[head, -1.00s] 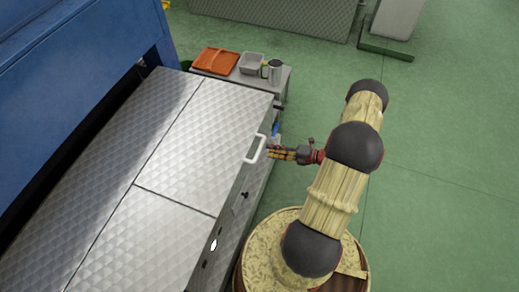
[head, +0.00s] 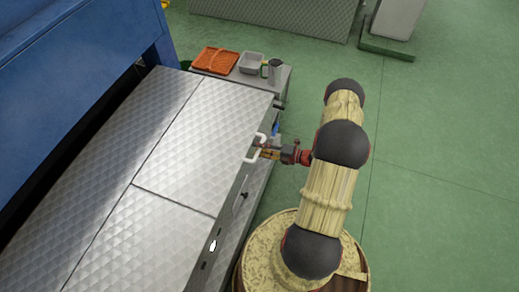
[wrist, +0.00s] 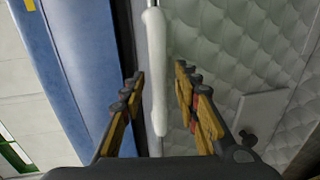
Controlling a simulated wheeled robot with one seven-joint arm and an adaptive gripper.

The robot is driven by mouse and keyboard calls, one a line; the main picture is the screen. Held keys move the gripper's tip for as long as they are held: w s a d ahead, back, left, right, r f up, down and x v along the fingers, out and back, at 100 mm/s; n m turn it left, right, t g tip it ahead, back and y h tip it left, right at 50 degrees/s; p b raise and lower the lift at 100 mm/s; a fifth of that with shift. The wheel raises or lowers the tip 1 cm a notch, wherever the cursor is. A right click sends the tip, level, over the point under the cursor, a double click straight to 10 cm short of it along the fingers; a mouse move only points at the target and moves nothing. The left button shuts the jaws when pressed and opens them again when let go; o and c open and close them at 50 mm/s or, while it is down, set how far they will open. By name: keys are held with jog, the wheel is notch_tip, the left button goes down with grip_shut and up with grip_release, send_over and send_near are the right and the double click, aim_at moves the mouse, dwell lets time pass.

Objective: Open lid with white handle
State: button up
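The lid (head: 215,118) is a quilted metal panel on top of the long machine, and it lies flat and closed. Its white handle (head: 247,159) is at the lid's right edge in the head view. The handle (wrist: 154,70) runs upright through the middle of the wrist view. My gripper (head: 262,152) is at the handle and covers part of it. In the wrist view my gripper (wrist: 160,83) is open, with one finger on each side of the handle and gaps showing between fingers and handle.
A blue machine housing (head: 75,45) rises at the left. A small side table (head: 283,82) beyond the lid holds an orange tray (head: 214,61), a grey bin (head: 252,63) and a metal jug (head: 274,70). A second metal panel (head: 145,240) adjoins the lid.

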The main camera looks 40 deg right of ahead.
jog(key=shift+c, duration=0.5)
grip_shut()
dwell(0.3)
